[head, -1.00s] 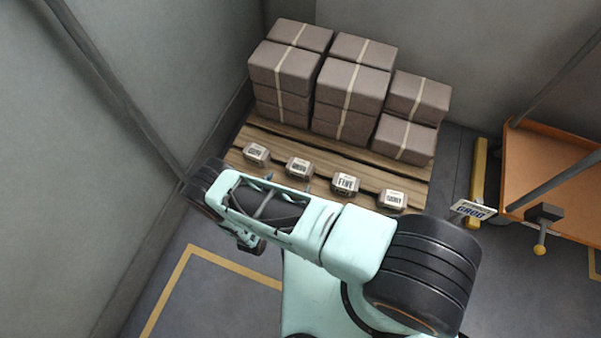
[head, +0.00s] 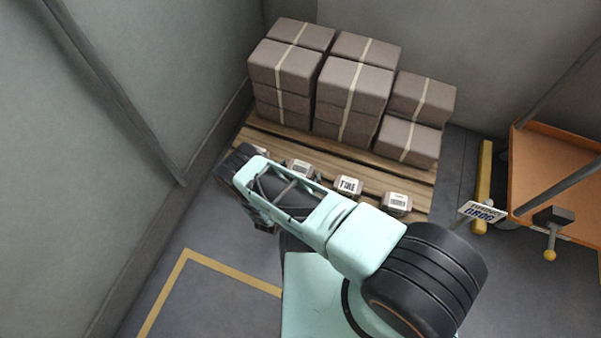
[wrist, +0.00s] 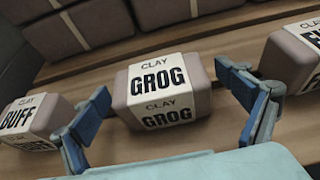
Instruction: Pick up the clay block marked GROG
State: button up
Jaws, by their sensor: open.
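The GROG clay block (wrist: 190,112) is a grey-brown block with a white label reading CLAY GROG on two faces. It sits on the wooden pallet, in the middle of the wrist view. My gripper (wrist: 162,84) is open, with one blue finger on each side of the block. A small gap seems to show at each side; contact cannot be told.
The BUFF block (wrist: 22,124) is close on the left, beside the left finger. The FINE block (head: 348,186) is on the right, then another block (head: 397,203). Stacked strapped blocks (head: 353,85) stand behind on the pallet (head: 275,141). An orange cart (head: 550,170) stands right.

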jog(key=shift+c, duration=0.5)
jog(key=c, duration=1.8)
jog(key=shift+r, duration=0.1)
jog(key=shift+r, duration=0.1)
